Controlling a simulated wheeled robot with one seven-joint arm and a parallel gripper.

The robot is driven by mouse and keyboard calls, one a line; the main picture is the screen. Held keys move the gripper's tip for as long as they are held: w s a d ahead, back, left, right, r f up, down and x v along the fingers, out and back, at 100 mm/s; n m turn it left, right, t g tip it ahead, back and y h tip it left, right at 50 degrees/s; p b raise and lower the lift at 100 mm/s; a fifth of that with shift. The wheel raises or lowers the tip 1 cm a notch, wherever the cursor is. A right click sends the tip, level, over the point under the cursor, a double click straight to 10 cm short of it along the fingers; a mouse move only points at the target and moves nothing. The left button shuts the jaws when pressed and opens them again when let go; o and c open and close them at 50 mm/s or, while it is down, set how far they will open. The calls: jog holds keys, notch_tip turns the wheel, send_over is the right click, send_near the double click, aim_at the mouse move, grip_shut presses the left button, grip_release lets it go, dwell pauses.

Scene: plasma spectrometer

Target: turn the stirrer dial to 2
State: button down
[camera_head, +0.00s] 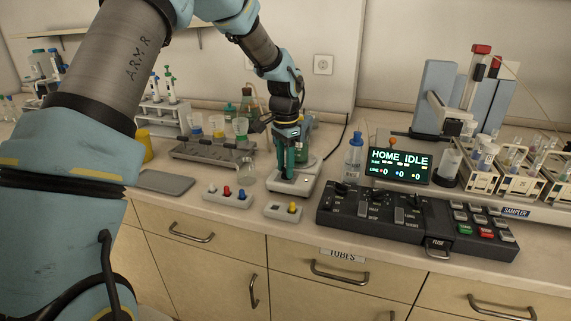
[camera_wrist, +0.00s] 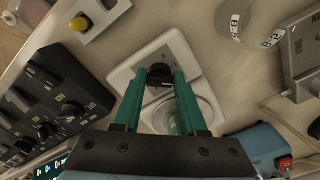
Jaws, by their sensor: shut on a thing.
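The stirrer (camera_head: 312,183) is a white, square-cornered unit on the bench, left of the black control panel. Its black dial (camera_wrist: 158,77) sits on its front part and shows in the wrist view between my fingertips. My gripper (camera_head: 290,180) points down over the front of the stirrer. In the wrist view my gripper (camera_wrist: 160,73) has its two green fingers on either side of the dial, shut on it. A round glass vessel (camera_wrist: 175,116) stands on the stirrer plate behind the dial. The dial's number marks are too small to read, and my fingers hide part of its surroundings.
A black control panel (camera_head: 375,214) with several knobs stands close to the right. A small box with a yellow button (camera_head: 290,207) and a box with coloured buttons (camera_head: 228,195) lie in front. A blue-capped bottle (camera_head: 354,157) and a beaker (camera_head: 246,173) stand nearby.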

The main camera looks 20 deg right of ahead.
jog(key=shift+m, duration=0.6)
jog(key=shift+c, duration=2.3)
grip_release()
notch_tip(320, 180, up, 11)
jog(key=b, duration=0.2)
jog(key=shift+f, duration=0.1)
jog(key=a+f+n, duration=0.3)
jog(key=a+n, duration=0.4)
jog(key=a, duration=1.1)
jog(key=s+a+f+n, duration=0.2)
jog(key=s+a+n, duration=0.2)
jog(key=a, duration=0.5)
jog(key=s+a+f+n+t, duration=0.1)
jog(key=s+a+f+n, duration=0.1)
jog(key=s+a+n, duration=0.3)
jog(key=s+a, duration=0.2)
jog(key=a, duration=0.2)
jog(key=shift+a+f+n+t, duration=0.25)
jog(key=shift+f+n+t, duration=0.05)
jog(key=shift+f, duration=0.1)
